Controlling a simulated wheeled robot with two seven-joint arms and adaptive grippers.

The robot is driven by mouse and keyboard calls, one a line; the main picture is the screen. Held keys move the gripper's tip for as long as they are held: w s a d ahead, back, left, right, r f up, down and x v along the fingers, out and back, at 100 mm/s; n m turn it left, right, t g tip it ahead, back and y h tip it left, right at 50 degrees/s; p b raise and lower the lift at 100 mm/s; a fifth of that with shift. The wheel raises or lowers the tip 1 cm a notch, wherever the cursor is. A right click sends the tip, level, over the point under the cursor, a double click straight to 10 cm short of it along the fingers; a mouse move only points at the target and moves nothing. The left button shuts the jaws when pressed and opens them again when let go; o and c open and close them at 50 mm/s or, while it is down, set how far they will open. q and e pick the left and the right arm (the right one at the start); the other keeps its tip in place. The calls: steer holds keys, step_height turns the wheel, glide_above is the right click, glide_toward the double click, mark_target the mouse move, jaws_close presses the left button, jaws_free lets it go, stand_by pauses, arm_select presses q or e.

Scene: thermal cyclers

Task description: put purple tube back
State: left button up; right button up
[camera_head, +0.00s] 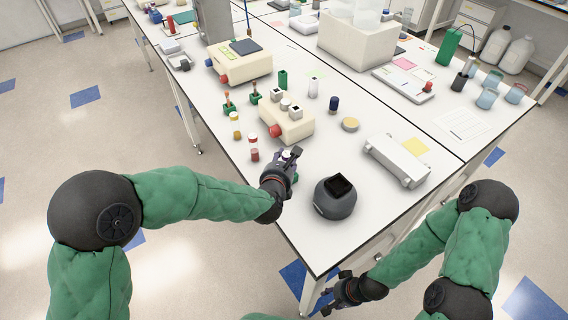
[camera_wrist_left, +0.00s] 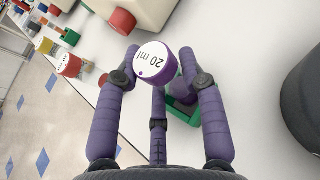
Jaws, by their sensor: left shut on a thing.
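The purple tube shows its white, purple-edged "20 ml" cap (camera_wrist_left: 155,63) in the left wrist view. My left gripper (camera_head: 291,160) is shut on it near the front edge of the bench, and the fingers (camera_wrist_left: 160,78) close around the cap. A green holder (camera_wrist_left: 192,116) is just below and beside the tube. Whether the tube's lower end is in it is hidden by the cap and fingers. My right gripper (camera_head: 334,292) is low in front of the bench, empty, with its fingers apart.
A red-capped tube (camera_head: 254,150) and a yellow-capped tube (camera_head: 235,128) stand left of my left gripper. A beige machine with a red knob (camera_head: 288,122) is behind it. A dark round device (camera_head: 334,201) stands close on the right. A white device (camera_head: 398,158) is farther right.

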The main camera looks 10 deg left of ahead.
arm_select(q)
steer(key=shift+f, duration=0.15)
steer(key=shift+f+b, duration=0.15)
steer(key=shift+b, duration=0.15)
steer(key=o, duration=0.9)
steer(key=shift+s+r+p, duration=0.1)
steer(key=shift+r+p, duration=0.25)
steer(key=shift+p, duration=0.1)
steer(key=p+v, duration=0.2)
steer(key=v, duration=0.9)
steer(key=shift+s, duration=0.45)
